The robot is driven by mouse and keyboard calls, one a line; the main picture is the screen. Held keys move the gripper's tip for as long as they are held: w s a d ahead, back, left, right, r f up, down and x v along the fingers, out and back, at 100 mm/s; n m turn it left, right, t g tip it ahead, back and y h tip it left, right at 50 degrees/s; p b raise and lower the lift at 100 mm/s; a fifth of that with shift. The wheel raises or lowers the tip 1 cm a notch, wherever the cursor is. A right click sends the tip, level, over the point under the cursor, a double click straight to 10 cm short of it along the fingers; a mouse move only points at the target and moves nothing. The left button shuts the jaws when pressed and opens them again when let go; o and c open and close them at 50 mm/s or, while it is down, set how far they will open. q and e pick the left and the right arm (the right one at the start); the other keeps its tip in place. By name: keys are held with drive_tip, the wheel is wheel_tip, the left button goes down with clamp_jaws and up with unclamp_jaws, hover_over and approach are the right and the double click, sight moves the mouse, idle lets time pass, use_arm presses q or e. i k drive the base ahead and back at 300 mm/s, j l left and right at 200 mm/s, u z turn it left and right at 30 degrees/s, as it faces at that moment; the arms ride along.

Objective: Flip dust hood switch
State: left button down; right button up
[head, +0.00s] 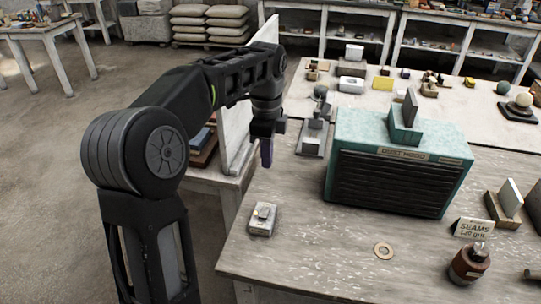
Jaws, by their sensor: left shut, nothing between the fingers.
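The dust hood (385,185) is a teal box with a dark slatted front and a "DUST HOOD" label, standing on the wooden bench. On top of it a teal block (404,137) carries a tilted grey paddle (410,108), which looks like a switch lever. A small pale box with a grey raised part (263,219) sits at the bench's left front; I cannot tell if it is a switch. My left gripper (267,163) points down, shut and empty, left of the hood and apart from it, above the bench's left edge. My right gripper is out of view.
A grey device (315,135) stands just left of the hood. A flat ring (383,251), a brown bottle (468,264) and a "SEAMS" card (473,228) are at the front right. A white upright panel (240,135) stands behind my arm. Bench front left is mostly clear.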

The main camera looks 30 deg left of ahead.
sight(264, 214)
drive_tip(key=k, duration=1)
